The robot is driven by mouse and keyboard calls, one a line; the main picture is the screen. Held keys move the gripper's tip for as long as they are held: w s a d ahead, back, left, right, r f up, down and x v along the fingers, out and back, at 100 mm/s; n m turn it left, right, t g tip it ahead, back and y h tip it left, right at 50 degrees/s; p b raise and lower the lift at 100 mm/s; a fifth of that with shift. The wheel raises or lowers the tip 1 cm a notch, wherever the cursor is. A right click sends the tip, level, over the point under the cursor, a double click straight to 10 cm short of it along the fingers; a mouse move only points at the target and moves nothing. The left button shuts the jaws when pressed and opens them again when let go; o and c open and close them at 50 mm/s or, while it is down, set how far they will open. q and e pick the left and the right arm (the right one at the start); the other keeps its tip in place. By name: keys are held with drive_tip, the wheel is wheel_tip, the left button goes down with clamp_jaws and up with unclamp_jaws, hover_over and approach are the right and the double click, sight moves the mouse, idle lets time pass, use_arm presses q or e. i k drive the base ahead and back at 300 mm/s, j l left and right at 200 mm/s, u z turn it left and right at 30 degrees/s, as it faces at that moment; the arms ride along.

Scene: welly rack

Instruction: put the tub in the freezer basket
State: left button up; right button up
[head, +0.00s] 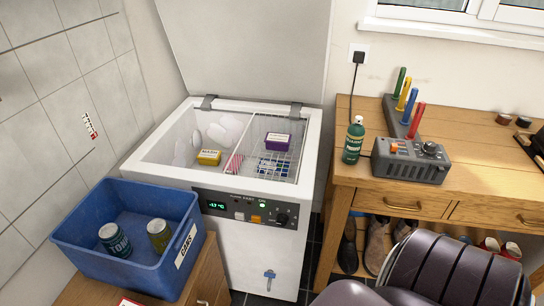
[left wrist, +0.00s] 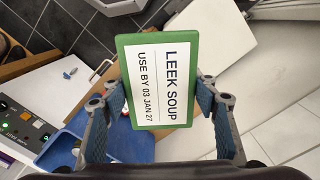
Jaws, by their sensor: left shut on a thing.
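A green tub (left wrist: 158,80) with a white label reading LEEK SOUP, use by 03 JAN 27, shows in the left wrist view. My left gripper (left wrist: 160,96) is shut on it, with a blue-padded finger at each side. Neither the tub nor this gripper shows in the head view. The white chest freezer (head: 262,236) stands with its lid (head: 245,45) raised. The wire freezer basket (head: 297,146) hangs in its right part. A purple-lidded tub (head: 277,140) sits in the basket. My right gripper is in neither view.
A yellow box (head: 208,157) lies among frost left of the basket. A blue crate (head: 75,238) with two cans stands at front left. A wooden bench (head: 480,185) at right bears a green bottle (head: 354,142) and a grey boot dryer (head: 405,160) with upright coloured pegs.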

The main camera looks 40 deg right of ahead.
sight(271, 170)
drive_tip(key=z, duration=1.15)
drive_tip(key=i+l+z, duration=0.2)
drive_tip(key=i+z, duration=0.6)
drive_tip(key=i, duration=0.5)
